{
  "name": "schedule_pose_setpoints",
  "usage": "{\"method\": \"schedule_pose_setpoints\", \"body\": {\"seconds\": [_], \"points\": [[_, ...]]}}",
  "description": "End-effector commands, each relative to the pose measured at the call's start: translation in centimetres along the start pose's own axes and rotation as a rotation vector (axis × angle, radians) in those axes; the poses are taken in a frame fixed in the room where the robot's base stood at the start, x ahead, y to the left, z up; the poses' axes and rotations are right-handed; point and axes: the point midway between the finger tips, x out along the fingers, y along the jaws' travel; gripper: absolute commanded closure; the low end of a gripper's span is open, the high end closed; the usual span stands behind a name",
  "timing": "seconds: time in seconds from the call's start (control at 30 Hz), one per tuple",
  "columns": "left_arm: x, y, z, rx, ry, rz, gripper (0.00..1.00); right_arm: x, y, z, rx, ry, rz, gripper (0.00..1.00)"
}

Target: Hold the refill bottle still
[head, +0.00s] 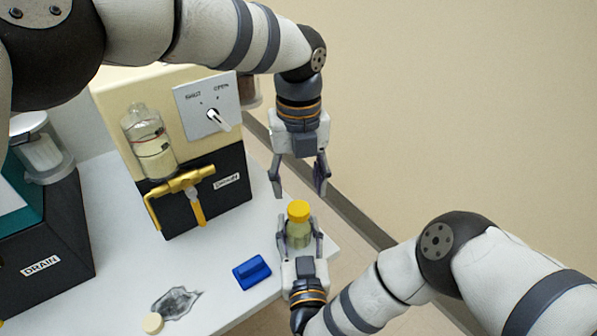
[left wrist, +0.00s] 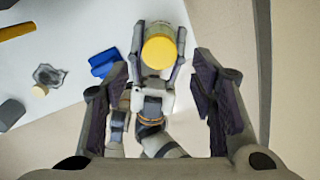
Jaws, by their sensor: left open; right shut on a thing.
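The refill bottle (head: 299,232) is small and pale with a yellow cap (head: 299,211), and it stands upright near the right edge of the white table. My right gripper (head: 300,240) is shut on the bottle's sides. My left gripper (head: 298,188) is open and empty, pointing down above the cap with a gap between. In the left wrist view the yellow cap (left wrist: 159,48) lies ahead of my left gripper's open fingers (left wrist: 162,95). The right gripper (left wrist: 158,65) shows around the bottle there. The bottle's lower part is hidden by my right gripper.
A blue block (head: 252,272) lies left of the bottle. Behind stands a dispenser (head: 218,195) with a clear jar (head: 149,142), a brass tap (head: 180,183) and a SHUT/OPEN dial (head: 214,116). The table ends close on the right.

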Motion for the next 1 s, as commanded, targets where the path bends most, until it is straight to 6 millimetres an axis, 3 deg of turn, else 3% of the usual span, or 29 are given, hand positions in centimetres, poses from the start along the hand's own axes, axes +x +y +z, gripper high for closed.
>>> {"method": "schedule_pose_setpoints", "body": {"seconds": [0.1,0.3,0.6,0.63,0.83,1.0], "points": [[2.6,0.1,-0.1,-0.001,0.003,0.003,0.49,0.0,0.0,0.0,0.000,0.000,0.000,1.00],[5.5,0.0,-0.1,-0.002,0.002,0.001,0.49,0.0,0.0,0.0,0.000,-0.001,0.000,1.00],[6.0,0.1,0.0,-0.003,0.000,0.001,0.49,0.0,0.0,0.0,0.000,-0.001,0.000,1.00],[6.0,0.0,0.0,-0.003,0.000,0.001,0.51,0.0,0.0,0.0,0.000,-0.001,0.000,1.00],[6.0,0.0,0.0,-0.004,0.000,0.001,0.96,0.0,0.0,0.0,0.000,-0.001,0.000,1.00],[6.0,0.0,0.0,-0.042,0.000,0.001,0.99,0.0,0.0,0.0,0.000,-0.001,0.000,1.00]]}}
